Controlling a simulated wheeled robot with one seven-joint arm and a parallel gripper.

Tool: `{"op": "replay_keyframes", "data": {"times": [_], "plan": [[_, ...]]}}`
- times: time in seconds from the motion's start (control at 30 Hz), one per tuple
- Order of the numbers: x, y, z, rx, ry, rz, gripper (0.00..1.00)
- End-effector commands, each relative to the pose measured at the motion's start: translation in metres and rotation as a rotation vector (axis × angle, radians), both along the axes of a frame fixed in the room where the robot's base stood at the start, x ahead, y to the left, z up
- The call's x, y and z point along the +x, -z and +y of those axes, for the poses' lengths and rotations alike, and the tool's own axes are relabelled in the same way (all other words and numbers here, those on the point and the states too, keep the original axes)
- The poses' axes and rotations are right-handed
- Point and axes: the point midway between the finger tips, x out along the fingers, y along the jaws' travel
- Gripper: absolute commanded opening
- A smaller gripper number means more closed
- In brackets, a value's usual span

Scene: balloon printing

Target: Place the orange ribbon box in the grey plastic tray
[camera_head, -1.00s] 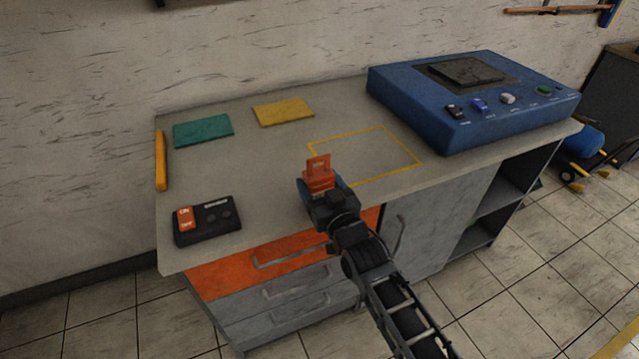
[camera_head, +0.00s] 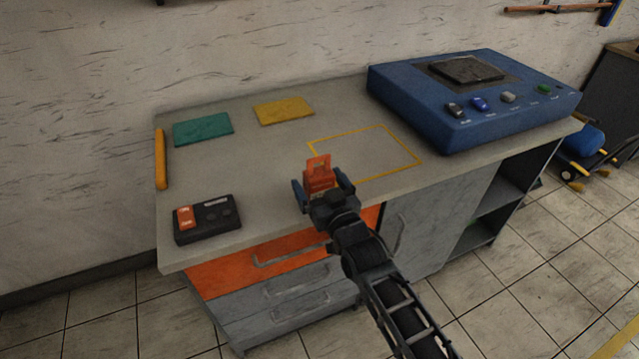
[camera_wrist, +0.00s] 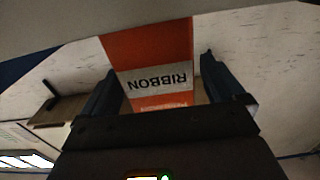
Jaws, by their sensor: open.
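The orange ribbon box (camera_head: 318,178) is upright at the front edge of the worktop, with a slotted tab on top. In the wrist view, the ribbon box (camera_wrist: 150,48) shows a white label reading RIBBON, upside down. My gripper (camera_head: 321,181) is open, with one blue finger on each side of the box. In the wrist view, my gripper (camera_wrist: 160,75) shows gaps between its fingers and the box. The box's lower part is hidden behind my gripper in the head view. I cannot see a grey plastic tray in these frames.
A yellow outlined rectangle (camera_head: 382,128) marks bare worktop behind the box. A blue machine (camera_head: 440,118) stands at the right. An orange drawer (camera_head: 255,262) is below.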

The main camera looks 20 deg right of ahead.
Motion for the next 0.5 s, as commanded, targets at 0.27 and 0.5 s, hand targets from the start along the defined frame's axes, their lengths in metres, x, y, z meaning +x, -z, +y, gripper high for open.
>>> {"op": "replay_keyframes", "data": {"times": [0.27, 0.5], "plan": [[-0.038, 0.001, 0.0, -0.001, 0.0, 0.001, 0.96], [-0.085, 0.002, 0.0, 0.0, 0.0, 0.001, 0.96]]}}
